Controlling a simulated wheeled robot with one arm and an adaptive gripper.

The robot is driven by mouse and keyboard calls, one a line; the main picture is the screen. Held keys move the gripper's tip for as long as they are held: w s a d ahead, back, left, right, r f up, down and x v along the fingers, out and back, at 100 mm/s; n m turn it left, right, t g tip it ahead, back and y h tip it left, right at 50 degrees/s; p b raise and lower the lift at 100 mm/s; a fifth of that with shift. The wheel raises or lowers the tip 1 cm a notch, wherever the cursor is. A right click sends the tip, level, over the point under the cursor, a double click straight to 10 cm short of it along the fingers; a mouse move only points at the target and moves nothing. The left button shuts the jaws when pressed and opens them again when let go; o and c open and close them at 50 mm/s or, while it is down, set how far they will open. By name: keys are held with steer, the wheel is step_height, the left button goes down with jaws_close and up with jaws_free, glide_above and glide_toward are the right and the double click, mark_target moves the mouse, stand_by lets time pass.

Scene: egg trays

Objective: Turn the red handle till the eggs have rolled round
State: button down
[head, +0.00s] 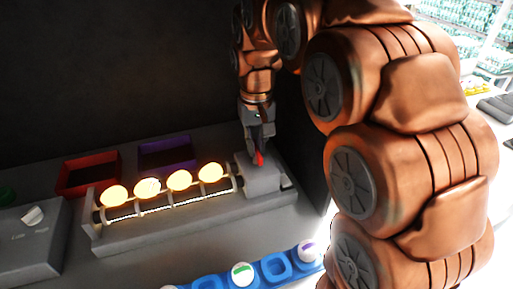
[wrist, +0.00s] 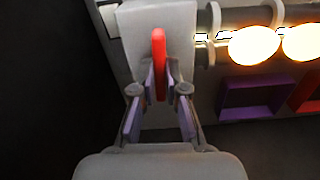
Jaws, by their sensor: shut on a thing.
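The red handle (wrist: 158,62) stands on the grey block at the end of the roller rack. In the head view the handle (head: 259,158) shows as a small red tip under my gripper. My gripper (wrist: 160,88) is shut on the red handle, with a finger on each side of its lower part. Several glowing eggs (head: 179,180) lie in a row on the rollers of the rack (head: 150,234), left of the handle. In the wrist view two eggs (wrist: 254,46) show, bright and washed out. One egg (head: 148,188) has a mark on its shell.
A red square tray (head: 90,190) and a purple square tray (head: 140,165) stand behind the rack. A blue tray (head: 213,281) with cups, some holding marked eggs, lies in front. A grey box (head: 30,262) stands at left. A dark wall is behind.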

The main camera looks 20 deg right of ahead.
mark_target(256, 148)
steer(key=shift+m, duration=1.5)
steer(key=shift+s+b, duration=0.1)
steer(key=shift+b, duration=0.2)
steer(key=c, duration=1.2)
jaws_free()
steer(key=shift+r, duration=0.1)
step_height(256, 148, up, 12)
steer(key=shift+o, duration=0.2)
